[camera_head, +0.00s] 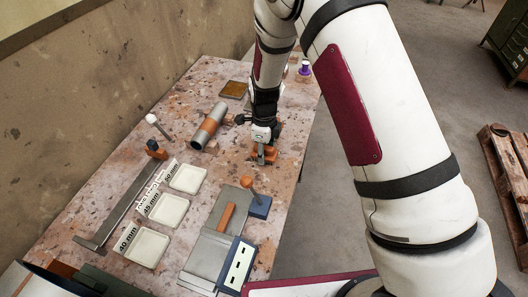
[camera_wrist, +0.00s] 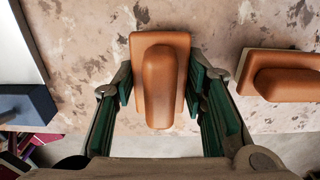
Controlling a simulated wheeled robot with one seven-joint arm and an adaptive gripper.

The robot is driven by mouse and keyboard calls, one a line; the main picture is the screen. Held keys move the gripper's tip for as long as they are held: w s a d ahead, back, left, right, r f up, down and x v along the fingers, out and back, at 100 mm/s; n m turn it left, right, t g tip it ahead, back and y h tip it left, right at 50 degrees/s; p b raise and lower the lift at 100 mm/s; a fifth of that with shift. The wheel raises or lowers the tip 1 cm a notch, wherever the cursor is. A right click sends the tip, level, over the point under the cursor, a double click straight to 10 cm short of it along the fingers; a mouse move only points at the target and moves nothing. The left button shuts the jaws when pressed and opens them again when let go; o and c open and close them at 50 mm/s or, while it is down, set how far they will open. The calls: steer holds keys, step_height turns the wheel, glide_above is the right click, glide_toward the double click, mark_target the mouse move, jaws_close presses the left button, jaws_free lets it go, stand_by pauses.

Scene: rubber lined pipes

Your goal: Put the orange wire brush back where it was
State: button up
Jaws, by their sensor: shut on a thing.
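My gripper (camera_head: 263,146) points down at the right side of the table. In the wrist view its green-padded fingers (camera_wrist: 161,92) are shut on an orange block with a rounded raised grip (camera_wrist: 160,85), which looks like the orange wire brush. One finger is on each side of the block. Its bristles are hidden beneath it, and I cannot tell whether it touches the table. A second, similar orange block (camera_wrist: 286,76) lies apart to the right, with a pale layer under its edge. In the head view the orange pieces are partly hidden by my gripper.
A blue block (camera_head: 259,207) with an orange-topped peg and a grey plate (camera_head: 212,245) stand nearer. Several white trays (camera_head: 143,246) line the left. The table's right edge is close to my gripper.

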steer(key=shift+f, duration=0.25)
steer(key=shift+f, duration=0.2)
steer(key=o, duration=1.1)
steer(key=shift+r, duration=0.1)
step_height(320, 180, up, 13)
steer(key=shift+f, duration=0.2)
steer(key=s+d+r+n+t+y, duration=0.1)
steer(key=s+d+r+n, duration=0.35)
steer(key=r, duration=0.45)
steer(key=s+d+r+n+t, duration=0.1)
steer(key=s+d+r+n, duration=0.4)
steer(key=r, duration=0.4)
steer(key=s+d+r+n+t, duration=0.1)
steer(key=s+d+r+n, duration=0.1)
steer(key=s+n, duration=0.4)
steer(key=s+d+r+n+t+h, duration=0.1)
steer(key=s+d+r+n+t, duration=0.1)
steer(key=s+n, duration=0.5)
steer(key=s+d+r, duration=0.1)
steer(key=s+r, duration=0.1)
steer(key=s, duration=0.2)
steer(key=shift+s+d, duration=0.2)
steer(key=shift+s, duration=0.1)
